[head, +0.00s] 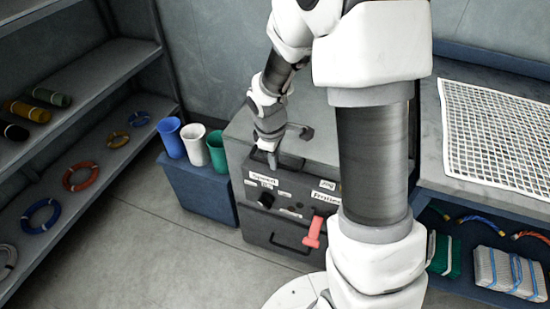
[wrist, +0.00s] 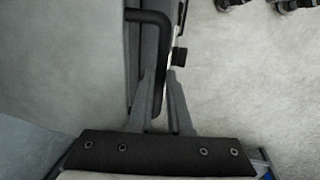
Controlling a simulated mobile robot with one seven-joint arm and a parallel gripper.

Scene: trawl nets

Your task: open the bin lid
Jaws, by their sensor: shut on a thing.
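My gripper (head: 272,163) is at the upper front edge of a grey cabinet (head: 243,128) with a dark labelled front panel (head: 267,191). In the wrist view, my gripper's two fingers (wrist: 164,78) are closed on a bent black bar handle (wrist: 150,16), with the bar running down between them. The cabinet front has a second black handle (head: 290,244) low down. The frames do not clearly show where the lid's edges run, and my arm hides the cabinet's right side.
A red lever (head: 314,232) and a black knob (head: 266,199) stick out of the panel. Blue (head: 171,138), white (head: 193,146) and green (head: 217,152) cups stand on a blue box left of the cabinet. Shelving with coiled ropes is at far left. The floor between is clear.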

